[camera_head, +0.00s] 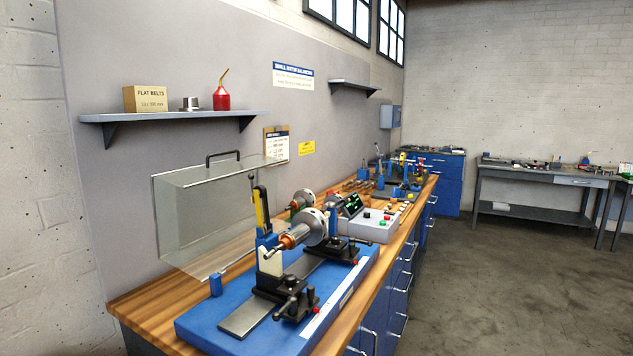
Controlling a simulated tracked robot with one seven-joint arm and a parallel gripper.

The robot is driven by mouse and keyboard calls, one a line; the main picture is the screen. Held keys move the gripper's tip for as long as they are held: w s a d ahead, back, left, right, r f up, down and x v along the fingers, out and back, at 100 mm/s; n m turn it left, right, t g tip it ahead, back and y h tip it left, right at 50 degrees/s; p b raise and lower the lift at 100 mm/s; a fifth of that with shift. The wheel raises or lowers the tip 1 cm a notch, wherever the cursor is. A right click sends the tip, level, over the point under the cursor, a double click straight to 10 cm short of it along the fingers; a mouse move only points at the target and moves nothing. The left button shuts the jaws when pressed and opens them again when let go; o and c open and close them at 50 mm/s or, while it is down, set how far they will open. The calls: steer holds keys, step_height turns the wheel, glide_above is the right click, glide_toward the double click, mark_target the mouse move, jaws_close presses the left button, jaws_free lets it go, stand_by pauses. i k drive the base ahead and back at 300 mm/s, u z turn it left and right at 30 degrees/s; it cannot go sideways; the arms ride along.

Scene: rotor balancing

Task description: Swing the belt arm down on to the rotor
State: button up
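The rotor (312,228), with a copper-coloured end and a grey metal body, lies across the black bearing supports of the balancing machine on its blue base (208,337). What looks like the belt arm (262,208), blue and yellow with a dark upper end, stands upright behind the rotor, raised clear of it. The belt itself is too small to make out. A clear guard (195,215) with a black handle stands at the left, behind the machine, and does not cover the rotor. My gripper is not in view.
A grey control box (370,226) with coloured buttons stands right of the rotor on the wooden bench (130,302). A wall shelf (175,116) holds a belt box (147,99) and a red oil can (221,97). More tools lie farther along the bench. The floor at right is clear.

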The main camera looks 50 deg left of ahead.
mark_target(257, 201)
steer(key=z, duration=0.15)
steer(key=i, duration=0.7)
steer(key=u, duration=2.8)
steer(key=i, duration=1)
steer(key=z, duration=0.2)
steer(key=k, duration=0.75)
steer(key=u, duration=0.25)
